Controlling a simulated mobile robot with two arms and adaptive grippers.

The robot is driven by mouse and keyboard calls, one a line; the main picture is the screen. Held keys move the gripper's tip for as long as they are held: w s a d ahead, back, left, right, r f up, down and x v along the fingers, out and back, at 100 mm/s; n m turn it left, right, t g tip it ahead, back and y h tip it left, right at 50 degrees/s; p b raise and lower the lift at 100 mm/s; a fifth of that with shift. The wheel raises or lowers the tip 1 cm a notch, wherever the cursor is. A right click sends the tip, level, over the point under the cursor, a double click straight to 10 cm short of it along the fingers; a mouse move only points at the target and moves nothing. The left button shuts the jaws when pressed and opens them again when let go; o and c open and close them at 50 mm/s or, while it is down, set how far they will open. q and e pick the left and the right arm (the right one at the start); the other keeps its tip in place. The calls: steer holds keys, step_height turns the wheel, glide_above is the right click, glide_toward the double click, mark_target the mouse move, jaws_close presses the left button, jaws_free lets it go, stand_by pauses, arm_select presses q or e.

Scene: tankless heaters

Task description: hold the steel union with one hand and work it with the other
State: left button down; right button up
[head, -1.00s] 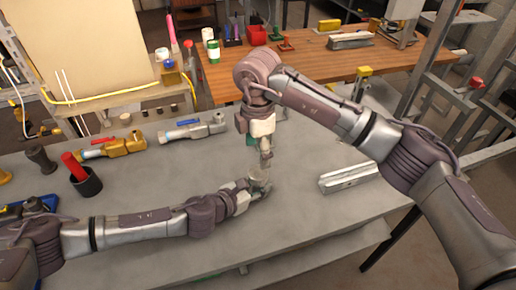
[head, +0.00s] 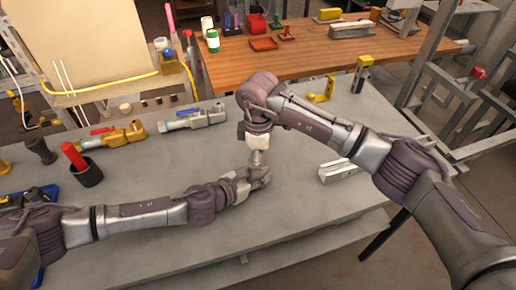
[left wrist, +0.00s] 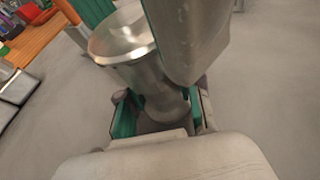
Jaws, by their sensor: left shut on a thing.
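The steel union shows best in the left wrist view (left wrist: 125,42) as a shiny round metal body, standing up from between the green-lined fingers of my left gripper (left wrist: 160,112). My left gripper is shut on it, just above the grey bench, and shows in the head view (head: 262,180). My right gripper (head: 258,158) points down from above at the same spot, right at the union. In the left wrist view a grey part, probably a right finger, covers the union's right side. The right fingertips are mostly hidden, so their opening is unclear.
On the grey bench (head: 140,195) lie a brass valve with a red handle (head: 118,135), a steel valve with a blue handle (head: 195,120), a black cup with a red handle (head: 85,170) and a pale metal block (head: 343,172). The bench front is clear.

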arm_select(q)
steer(key=shift+f, duration=0.1)
arm_select(e)
steer(key=shift+f, duration=0.35)
